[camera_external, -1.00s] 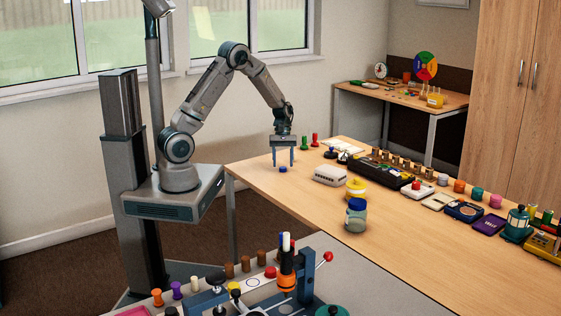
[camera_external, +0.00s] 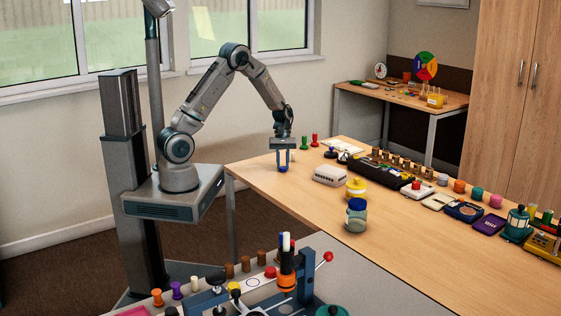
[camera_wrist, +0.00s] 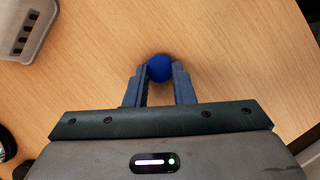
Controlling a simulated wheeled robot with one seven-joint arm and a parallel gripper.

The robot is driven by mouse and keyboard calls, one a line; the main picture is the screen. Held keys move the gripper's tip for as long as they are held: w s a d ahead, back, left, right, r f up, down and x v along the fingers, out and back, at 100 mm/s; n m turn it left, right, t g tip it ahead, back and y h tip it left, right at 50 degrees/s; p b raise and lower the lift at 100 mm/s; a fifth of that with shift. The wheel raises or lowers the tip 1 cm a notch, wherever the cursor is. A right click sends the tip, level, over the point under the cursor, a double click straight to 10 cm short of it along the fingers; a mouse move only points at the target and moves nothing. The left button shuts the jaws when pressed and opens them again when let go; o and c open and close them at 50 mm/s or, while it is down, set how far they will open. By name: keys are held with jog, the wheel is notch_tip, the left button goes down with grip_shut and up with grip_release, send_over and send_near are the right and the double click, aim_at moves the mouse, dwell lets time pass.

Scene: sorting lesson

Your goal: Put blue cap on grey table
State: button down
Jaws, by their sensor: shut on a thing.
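The blue cap (camera_wrist: 160,68) is small and round and sits between the two fingertips of my gripper (camera_wrist: 160,76) in the wrist view. In the external view the blue cap (camera_external: 283,170) shows low between the fingers of my gripper (camera_external: 283,166), at the wooden table's surface. My gripper points down and is shut on the cap. I cannot tell whether the cap still touches the wood. The grey table (camera_external: 395,287) is in the foreground, with a press-like device and several coloured pegs on it.
The wooden table (camera_external: 420,250) holds a white box (camera_external: 330,175), a yellow-lidded jar (camera_external: 355,188) and a blue-lidded jar (camera_external: 356,215) to the right of my gripper. Green and red stamps (camera_external: 304,142) stand behind it. The wood's near left part is clear.

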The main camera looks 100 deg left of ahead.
aim_at(283, 167)
jog(key=shift+r, duration=0.45)
jog(key=r, duration=0.2)
jog(key=d+r, duration=0.1)
jog(key=r, duration=0.1)
jog(key=shift+d, duration=0.1)
jog(key=d+r, duration=0.6)
jog(key=d, duration=0.4)
jog(key=w+d+f+m+g+y+p, duration=0.1)
jog(key=w+d+f+m, duration=0.1)
jog(key=d+m, duration=0.3)
jog(key=w+d+f+m+g+y+p, duration=0.1)
jog(key=w+d+f+m+g+p, duration=0.1)
jog(key=d+m, duration=0.3)
jog(key=w+d+f+m+g+y+p, duration=0.2)
jog(key=w+d+f+m, duration=0.2)
jog(key=m, duration=0.5)
jog(key=shift+w+d, duration=0.35)
jog(key=shift+d, duration=0.55)
jog(key=shift+w+d+f+m+y, duration=0.1)
jog(key=shift+d+f+m+y, duration=0.2)
jog(key=shift+d+f+m, duration=0.15)
jog(key=shift+r, duration=0.1)
